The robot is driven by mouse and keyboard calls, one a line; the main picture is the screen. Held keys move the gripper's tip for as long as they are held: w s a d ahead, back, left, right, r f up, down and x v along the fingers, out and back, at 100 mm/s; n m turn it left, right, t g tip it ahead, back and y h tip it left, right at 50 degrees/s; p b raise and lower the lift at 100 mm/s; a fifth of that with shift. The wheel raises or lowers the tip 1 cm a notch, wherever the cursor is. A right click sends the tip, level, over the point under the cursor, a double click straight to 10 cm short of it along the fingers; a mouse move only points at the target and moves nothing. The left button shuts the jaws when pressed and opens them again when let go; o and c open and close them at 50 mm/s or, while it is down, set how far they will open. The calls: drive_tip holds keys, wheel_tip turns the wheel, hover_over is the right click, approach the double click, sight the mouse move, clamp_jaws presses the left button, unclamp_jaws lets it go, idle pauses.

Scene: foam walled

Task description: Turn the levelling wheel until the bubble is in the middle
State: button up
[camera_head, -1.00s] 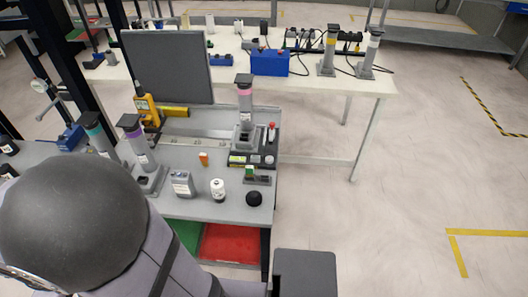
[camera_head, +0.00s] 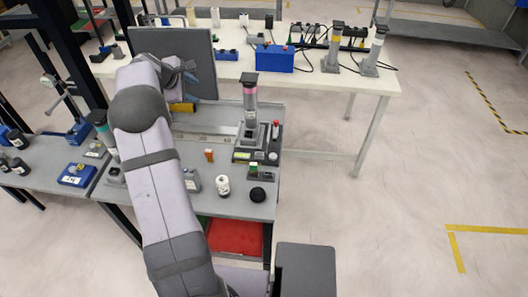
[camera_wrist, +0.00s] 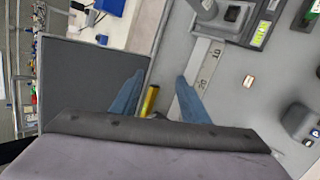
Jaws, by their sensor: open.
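A small yellow-green strip (camera_head: 242,156), possibly the bubble vial, sits on a dark base at the foot of a grey column with a pink band (camera_head: 250,100). The strip also shows at the top right of the wrist view (camera_wrist: 262,34); the bubble is too small to make out. I cannot pick out the levelling wheel for certain. My gripper (camera_wrist: 160,76), with blue fingers, is open and empty above the back left of the bench, by the dark upright panel (camera_head: 203,65). It is left of the pink-banded column and apart from it.
A yellow bar (camera_wrist: 150,101) lies below my fingers beside a marked metal scale (camera_wrist: 203,72). A small orange block (camera_head: 209,156), a white cylinder (camera_head: 223,186) and a black dome (camera_head: 257,194) stand on the bench's front part. A red-topped knob (camera_head: 275,129) stands right of the column.

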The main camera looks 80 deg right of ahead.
drive_tip(key=s+a+f+n+g+y+b, duration=0.1)
drive_tip(key=s+f, duration=0.2)
drive_tip(key=s, duration=0.3)
drive_tip(key=s+a+f+g+y, duration=0.1)
drive_tip(key=s+f+y, duration=0.1)
drive_tip(key=s+f, duration=0.3)
drive_tip(key=n+y+b, duration=0.1)
drive_tip(key=n+y, duration=0.2)
drive_tip(key=y, duration=0.1)
approach(273, 155)
drive_tip(key=shift+g+h, duration=0.3)
drive_tip(key=shift+w+a+p+x, duration=0.15)
drive_tip(key=shift+p+x, duration=0.15)
drive_tip(key=shift+x, duration=0.95)
drive_tip(key=shift+a+p+x, duration=0.1)
drive_tip(key=shift+p+x, duration=0.25)
drive_tip(key=shift+x, duration=0.85)
drive_tip(key=shift+w+a+p+x, duration=0.15)
drive_tip(key=shift+p+x, duration=0.15)
drive_tip(key=shift+x, duration=0.95)
drive_tip(key=shift+f, duration=0.1)
clamp_jaws()
drive_tip(key=shift+m, duration=0.5)
